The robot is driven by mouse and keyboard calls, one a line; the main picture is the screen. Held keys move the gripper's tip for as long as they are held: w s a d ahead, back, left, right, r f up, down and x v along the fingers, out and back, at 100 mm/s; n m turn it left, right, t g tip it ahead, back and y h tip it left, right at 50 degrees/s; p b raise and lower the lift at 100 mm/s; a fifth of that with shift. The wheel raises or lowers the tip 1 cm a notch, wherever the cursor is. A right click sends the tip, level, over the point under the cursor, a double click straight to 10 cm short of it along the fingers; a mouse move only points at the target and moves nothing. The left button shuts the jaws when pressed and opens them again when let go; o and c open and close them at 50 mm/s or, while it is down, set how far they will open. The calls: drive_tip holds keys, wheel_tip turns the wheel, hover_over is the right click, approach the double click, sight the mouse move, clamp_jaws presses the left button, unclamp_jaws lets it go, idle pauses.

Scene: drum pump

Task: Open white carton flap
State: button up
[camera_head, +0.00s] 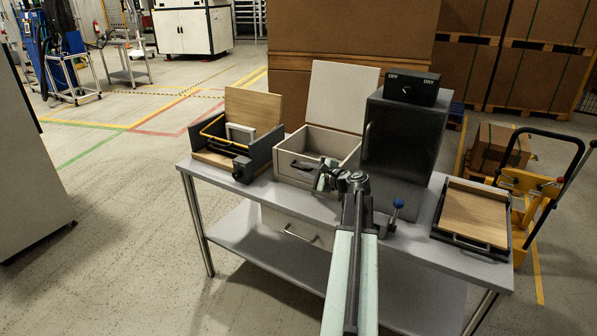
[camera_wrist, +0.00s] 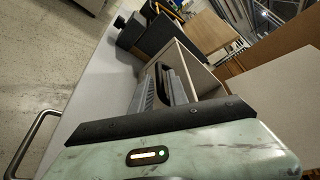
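The white carton (camera_head: 345,150) sits at the middle of the table, with a dark handle on its front. Its pale flap (camera_head: 342,95) stands up at the back, leaving the carton open at the top; in the wrist view the flap (camera_wrist: 275,100) is at the right. My gripper (camera_head: 325,176) is in front of the carton's front wall. In the wrist view its two fingers (camera_wrist: 163,87) point toward that wall and look apart, with nothing clearly held. Whether they touch the front handle I cannot tell.
A dark box with a raised wooden lid (camera_head: 253,107) stands left of the carton. A dark grey cabinet (camera_head: 395,150) stands close on its right, with a blue-knobbed lever before it. A wooden-topped tray (camera_head: 474,216) lies at the table's right end. A drawer handle (camera_head: 300,236) hangs below the tabletop.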

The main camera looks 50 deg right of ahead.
sight(302, 169)
drive_tip(key=x, duration=0.3)
drive_tip(key=shift+w+f, duration=0.1)
drive_tip(key=shift+w, duration=0.05)
clamp_jaws()
idle(1.2)
